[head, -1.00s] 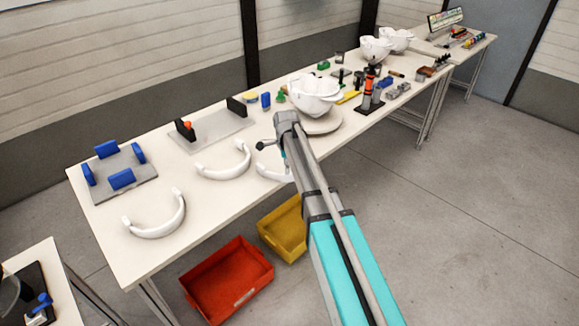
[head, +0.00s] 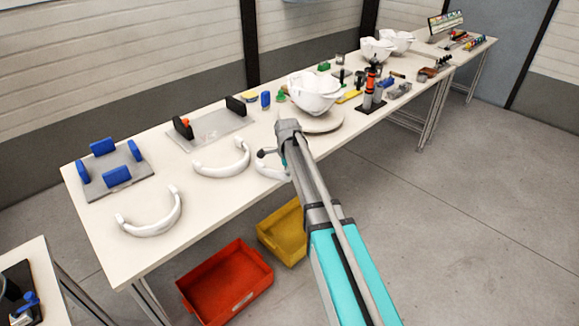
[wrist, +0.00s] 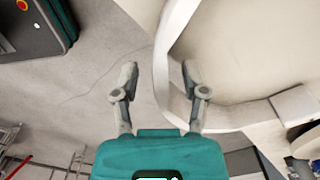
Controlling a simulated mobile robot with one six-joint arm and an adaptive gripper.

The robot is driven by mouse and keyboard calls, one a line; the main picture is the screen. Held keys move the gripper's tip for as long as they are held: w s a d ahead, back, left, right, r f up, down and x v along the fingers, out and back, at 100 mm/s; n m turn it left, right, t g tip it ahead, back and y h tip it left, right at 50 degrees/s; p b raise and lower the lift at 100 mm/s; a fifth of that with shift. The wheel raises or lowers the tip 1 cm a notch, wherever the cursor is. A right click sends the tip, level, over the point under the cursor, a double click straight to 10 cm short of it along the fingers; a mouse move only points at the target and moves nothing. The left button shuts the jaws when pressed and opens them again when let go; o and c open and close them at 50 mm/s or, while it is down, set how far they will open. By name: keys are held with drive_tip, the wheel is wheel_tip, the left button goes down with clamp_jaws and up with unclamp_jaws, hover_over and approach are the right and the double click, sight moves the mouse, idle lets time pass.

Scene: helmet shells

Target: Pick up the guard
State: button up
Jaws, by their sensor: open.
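Several white C-shaped guards lie on the long table. One guard (head: 150,222) is at the near left, another (head: 222,168) lies behind it, and a third (head: 268,169) is partly hidden by my arm. In the wrist view a white curved band, apparently a guard (wrist: 160,62), runs between and past my fingertips, closer to the right one. My gripper (wrist: 160,76) is open with nothing held. I cannot tell whether a finger touches the band. In the head view my arm hides the fingers.
A plate with blue blocks (head: 100,188) and a plate with black uprights (head: 207,130) stand behind the guards. A white helmet shell (head: 313,92) sits on a round stand (head: 322,123). Red (head: 237,292) and yellow (head: 282,240) bins are below the table's front edge.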

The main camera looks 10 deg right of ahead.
idle(0.5)
clamp_jaws()
